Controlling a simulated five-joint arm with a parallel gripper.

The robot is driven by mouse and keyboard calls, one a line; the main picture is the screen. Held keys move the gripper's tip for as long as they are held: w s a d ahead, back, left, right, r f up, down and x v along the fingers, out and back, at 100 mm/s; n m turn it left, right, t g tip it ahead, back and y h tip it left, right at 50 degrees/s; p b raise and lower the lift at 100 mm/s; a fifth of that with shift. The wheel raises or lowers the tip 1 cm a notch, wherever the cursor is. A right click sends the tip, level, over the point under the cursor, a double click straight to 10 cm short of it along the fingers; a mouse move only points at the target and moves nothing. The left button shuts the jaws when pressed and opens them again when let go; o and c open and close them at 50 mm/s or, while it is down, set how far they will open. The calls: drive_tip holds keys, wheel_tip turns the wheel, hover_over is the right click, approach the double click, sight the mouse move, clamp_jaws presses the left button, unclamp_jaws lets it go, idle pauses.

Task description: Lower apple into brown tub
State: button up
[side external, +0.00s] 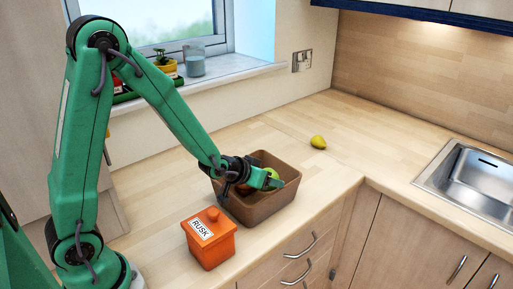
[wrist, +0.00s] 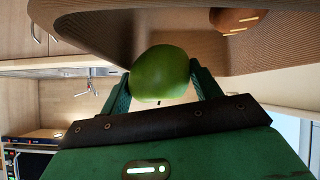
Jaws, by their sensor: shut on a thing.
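The green apple (wrist: 160,74) is held between the two green fingers of my gripper (wrist: 160,88) in the wrist view. In the side view my gripper (side external: 270,180) is over the brown tub (side external: 262,212), with part of the apple (side external: 273,173) showing beside the fingers. The apple lies within the outline of the tub's opening. I cannot tell exactly how far it is above the tub's floor. The tub's wall (wrist: 85,28) fills the top of the wrist view. A reddish-brown rounded thing (wrist: 236,18) is in the tub, partly cut off by the frame.
An orange lidded box marked RUSK (side external: 209,243) stands in front of the tub at left. A yellow fruit (side external: 318,142) lies on the worktop behind it to the right. A metal sink (side external: 475,180) is at far right. The worktop between tub and sink is clear.

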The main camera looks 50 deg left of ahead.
drive_tip(key=shift+s+a+f+g, duration=0.1)
drive_tip(key=shift+s+f+g, duration=0.15)
drive_tip(key=shift+s+f, duration=0.4)
drive_tip(key=shift+s+f+g, duration=0.25)
drive_tip(key=shift+s+f, duration=0.05)
drive_tip(key=shift+f, duration=0.5)
drive_tip(key=o, duration=1.1)
drive_tip(key=shift+s+r, duration=0.1)
drive_tip(key=shift+r, duration=0.05)
drive_tip(key=shift+t, duration=0.4)
drive_tip(key=shift+s+r, duration=0.7)
drive_tip(key=shift+r, duration=0.45)
drive_tip(key=shift+s+r, duration=0.7)
drive_tip(key=shift+r, duration=0.45)
drive_tip(key=shift+s+r, duration=0.7)
drive_tip(key=shift+r, duration=0.45)
drive_tip(key=shift+r, duration=0.1)
drive_tip(key=s+r+g, duration=0.1)
drive_tip(key=s+r, duration=0.2)
drive_tip(key=s, duration=0.3)
drive_tip(key=s+r+m+g, duration=0.1)
drive_tip(key=s+r+g, duration=0.1)
drive_tip(key=s+r, duration=0.2)
drive_tip(key=s+r+m+g, duration=0.1)
drive_tip(key=s+r, duration=0.3)
drive_tip(key=s, duration=0.4)
drive_tip(key=shift+a+r+g, duration=0.15)
drive_tip(key=shift+r+g, duration=0.1)
drive_tip(key=shift+g, duration=0.05)
